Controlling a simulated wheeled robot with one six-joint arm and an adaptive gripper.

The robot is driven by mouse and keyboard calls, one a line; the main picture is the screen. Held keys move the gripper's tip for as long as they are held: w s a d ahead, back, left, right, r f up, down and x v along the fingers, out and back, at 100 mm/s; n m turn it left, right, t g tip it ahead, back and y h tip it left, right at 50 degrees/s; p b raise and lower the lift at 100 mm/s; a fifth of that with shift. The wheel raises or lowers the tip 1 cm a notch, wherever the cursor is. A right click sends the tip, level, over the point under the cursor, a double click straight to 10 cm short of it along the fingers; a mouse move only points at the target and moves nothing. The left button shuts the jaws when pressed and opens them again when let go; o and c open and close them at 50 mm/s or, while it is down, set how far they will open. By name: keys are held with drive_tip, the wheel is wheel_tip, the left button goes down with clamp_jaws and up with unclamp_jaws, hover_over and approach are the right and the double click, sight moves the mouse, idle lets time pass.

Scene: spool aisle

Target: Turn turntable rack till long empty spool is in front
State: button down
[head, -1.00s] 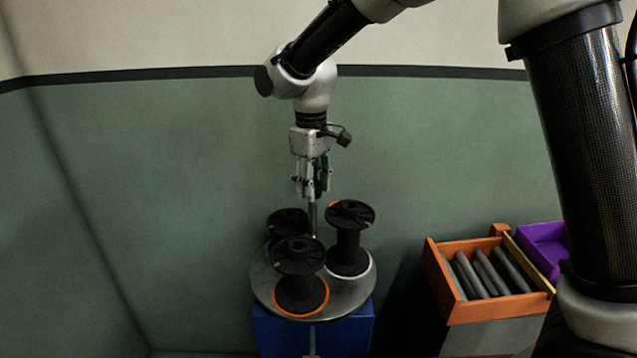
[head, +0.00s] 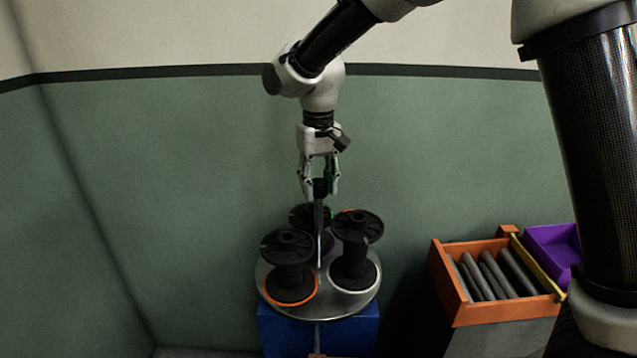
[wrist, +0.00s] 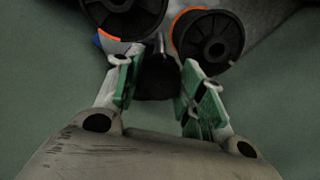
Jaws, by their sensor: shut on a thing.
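The turntable rack's round grey plate (head: 328,308) carries three black spools. One spool with an orange ring at its base (head: 288,262) stands front left. Another with a pale ring (head: 356,250) stands front right and looks a little taller. A third (head: 303,216) stands behind, partly hidden by the centre post. I cannot tell which spool is the long empty one. My gripper (head: 320,190) is over the plate's middle, shut on the black knob (wrist: 157,78) atop the post. In the wrist view the knob sits between the green finger pads.
The rack stands on a blue base (head: 345,335) before a green wall. An orange bin (head: 440,275) with several grey rods is to the right, beside a purple tray (head: 550,245). The floor to the left looks clear.

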drive_tip(key=shift+m, duration=7.3)
drive_tip(key=c, duration=0.9)
unclamp_jaws()
drive_tip(key=shift+o, duration=0.2)
wheel_tip(320, 180, up, 12)
